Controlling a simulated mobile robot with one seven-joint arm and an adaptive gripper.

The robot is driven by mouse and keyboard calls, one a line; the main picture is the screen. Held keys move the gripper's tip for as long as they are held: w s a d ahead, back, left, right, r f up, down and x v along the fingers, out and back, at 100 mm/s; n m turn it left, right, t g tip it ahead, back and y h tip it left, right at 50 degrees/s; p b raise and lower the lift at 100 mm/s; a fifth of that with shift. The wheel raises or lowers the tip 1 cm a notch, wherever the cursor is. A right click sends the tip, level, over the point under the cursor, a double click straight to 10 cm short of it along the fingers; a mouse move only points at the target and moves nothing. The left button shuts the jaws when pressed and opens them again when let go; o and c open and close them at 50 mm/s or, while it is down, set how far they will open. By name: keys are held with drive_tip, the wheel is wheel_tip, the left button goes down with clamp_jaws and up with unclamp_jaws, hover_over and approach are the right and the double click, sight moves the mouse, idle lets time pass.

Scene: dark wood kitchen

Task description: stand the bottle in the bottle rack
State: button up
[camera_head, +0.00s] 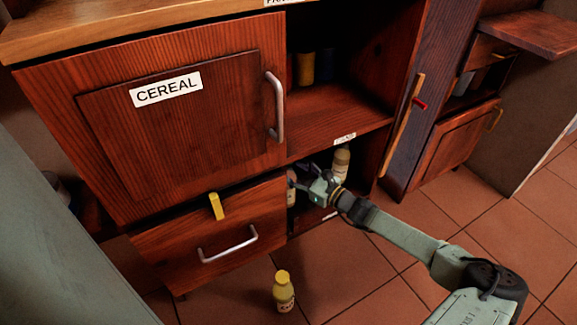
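My gripper (299,182) reaches into the low open compartment (366,166) right of the drawer. A pale bottle (291,197) is at its fingertips, partly hidden by the gripper and the drawer's edge; I cannot tell whether the fingers are closed on it. A second pale bottle (341,162) stands upright in the compartment, just behind my gripper. A third bottle (284,293), with a yellow cap and a label, stands upright on the floor in front of the drawer. No separate rack can be made out; the compartment's inside is dark.
The drawer (165,245) left of my gripper sticks out, with a yellow block (216,206) at its top edge. The CEREAL door (185,130) is closed above it. A shelf (335,120) overhangs the compartment. The tiled floor (350,285) at front is mostly clear.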

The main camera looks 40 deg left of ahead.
drive_tip(key=d+p, duration=0.1)
drive_tip(key=d, duration=0.8)
drive_tip(key=shift+s+d, duration=0.15)
drive_tip(key=shift+s, duration=0.05)
